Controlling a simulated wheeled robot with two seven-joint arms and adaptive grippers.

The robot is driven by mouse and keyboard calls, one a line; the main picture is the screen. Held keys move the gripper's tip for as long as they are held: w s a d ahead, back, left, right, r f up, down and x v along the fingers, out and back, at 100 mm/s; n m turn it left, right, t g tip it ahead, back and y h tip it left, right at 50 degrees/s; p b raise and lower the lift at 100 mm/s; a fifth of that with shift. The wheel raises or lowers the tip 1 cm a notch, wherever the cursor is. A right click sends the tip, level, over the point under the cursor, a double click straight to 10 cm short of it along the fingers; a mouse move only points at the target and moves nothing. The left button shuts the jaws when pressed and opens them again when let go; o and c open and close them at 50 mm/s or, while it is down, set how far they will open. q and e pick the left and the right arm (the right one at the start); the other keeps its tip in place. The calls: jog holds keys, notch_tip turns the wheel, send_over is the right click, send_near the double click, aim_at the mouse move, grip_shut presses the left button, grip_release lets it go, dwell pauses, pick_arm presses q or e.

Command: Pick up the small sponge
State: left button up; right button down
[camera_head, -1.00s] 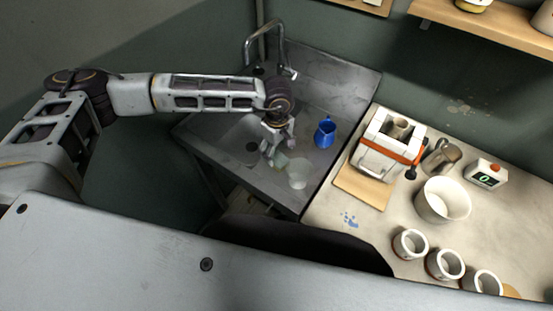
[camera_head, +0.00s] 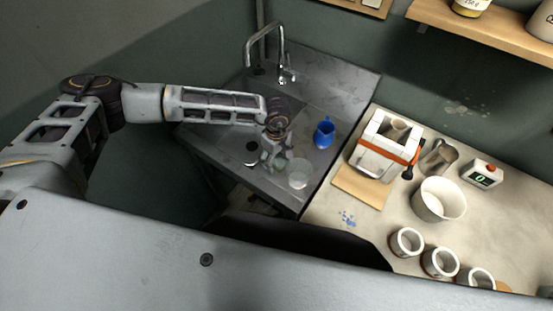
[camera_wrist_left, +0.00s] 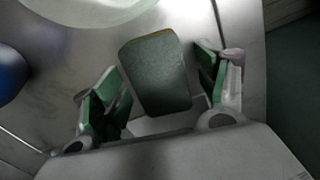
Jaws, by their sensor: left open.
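The small sponge (camera_wrist_left: 157,78), a dark green block with a brownish edge, lies in the left wrist view on the grey sink surface. My left gripper (camera_wrist_left: 158,66) is open, with one green-padded finger on each side of the sponge. Gaps show between the pads and the sponge, so it is not clasped. In the head view my left gripper (camera_head: 274,163) is low over the front of the sink unit, and the sponge is mostly hidden there. My right gripper is not in view.
A pale round cup (camera_head: 298,174) stands just right of the gripper. A blue jug (camera_head: 323,134) is behind it, and a tap (camera_head: 282,60) rises at the back. The worktop at right holds a machine (camera_head: 386,148), a white bowl (camera_head: 438,200) and several cups.

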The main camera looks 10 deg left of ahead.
aim_at(277, 157)
pick_arm(q)
jog(key=c, duration=0.7)
jog(key=shift+c, duration=0.2)
jog(key=shift+r, duration=0.15)
jog(key=shift+r+b, duration=1.15)
jog(key=shift+r, duration=3.7)
jog(key=shift+c, duration=1.4)
jog(key=shift+m, duration=0.3)
